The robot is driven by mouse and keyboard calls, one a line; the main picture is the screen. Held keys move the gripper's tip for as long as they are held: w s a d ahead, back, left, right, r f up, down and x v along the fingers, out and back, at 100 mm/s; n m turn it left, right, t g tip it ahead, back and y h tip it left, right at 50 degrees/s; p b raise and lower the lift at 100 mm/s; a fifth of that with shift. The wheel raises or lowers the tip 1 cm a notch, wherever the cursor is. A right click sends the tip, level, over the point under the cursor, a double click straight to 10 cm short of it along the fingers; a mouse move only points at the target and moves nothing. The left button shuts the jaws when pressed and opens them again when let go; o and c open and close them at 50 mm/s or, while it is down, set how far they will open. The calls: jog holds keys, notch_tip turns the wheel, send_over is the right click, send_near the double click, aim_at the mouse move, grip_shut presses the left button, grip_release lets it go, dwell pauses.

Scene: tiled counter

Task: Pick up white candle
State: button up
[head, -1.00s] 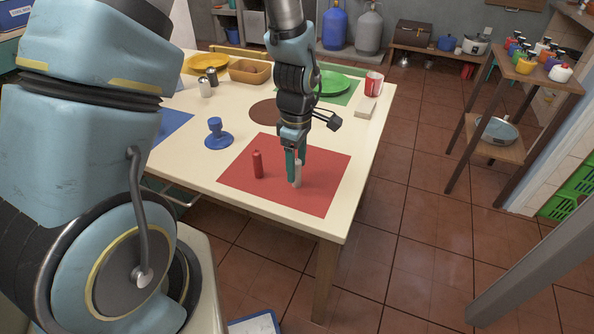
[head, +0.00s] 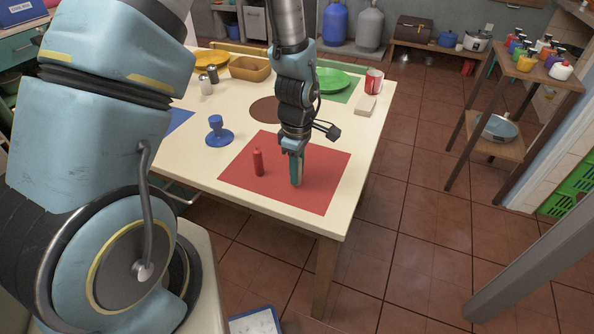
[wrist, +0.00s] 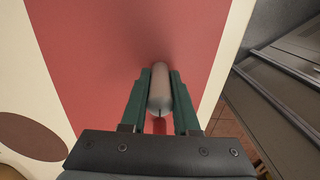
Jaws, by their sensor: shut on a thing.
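The white candle (wrist: 160,92) stands between the two green fingers of my gripper (wrist: 160,82) in the wrist view, with a finger against each side. My gripper is shut on it. In the head view my gripper (head: 296,182) is low over the red mat (head: 318,200), and its fingers hide most or all of the candle. I cannot tell whether the candle touches the mat. A red candle (head: 258,162) stands upright on the same mat, to the left of my gripper. A small red part of it (wrist: 159,126) shows beyond the white candle in the wrist view.
A blue candle holder (head: 218,134) stands left of the mat. A red mug (head: 374,82), a green plate (head: 332,78), a brown basket (head: 250,69) and two shakers are farther back. The table's right edge (head: 366,178) is close to the mat.

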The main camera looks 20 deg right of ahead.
grip_shut()
jog(key=shift+r, duration=0.15)
